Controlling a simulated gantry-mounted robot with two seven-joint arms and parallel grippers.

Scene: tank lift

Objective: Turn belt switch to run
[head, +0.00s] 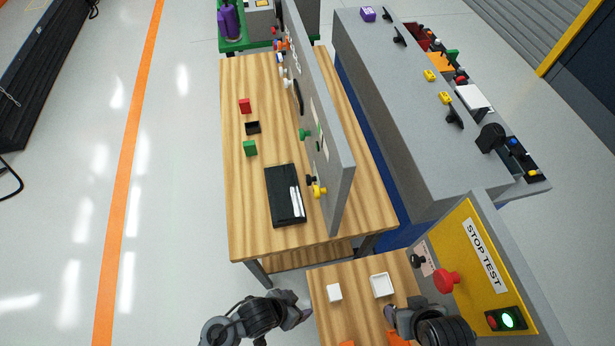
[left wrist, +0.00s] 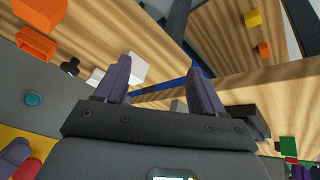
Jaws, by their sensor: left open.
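My left gripper (head: 300,306) is left of the small wooden table, well apart from the switch. In the left wrist view my left gripper (left wrist: 160,90) shows two spread purple fingers with nothing between them. My right gripper (head: 392,316) is low by the panel, its jaws mostly hidden by its arm.
The small table carries a white block (head: 334,292), a white tray (head: 380,285) and orange pieces (head: 399,339). Green and red lights (head: 506,320) are low on the panel. A larger wooden table (head: 245,200) with an upright grey board (head: 342,180) stands behind.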

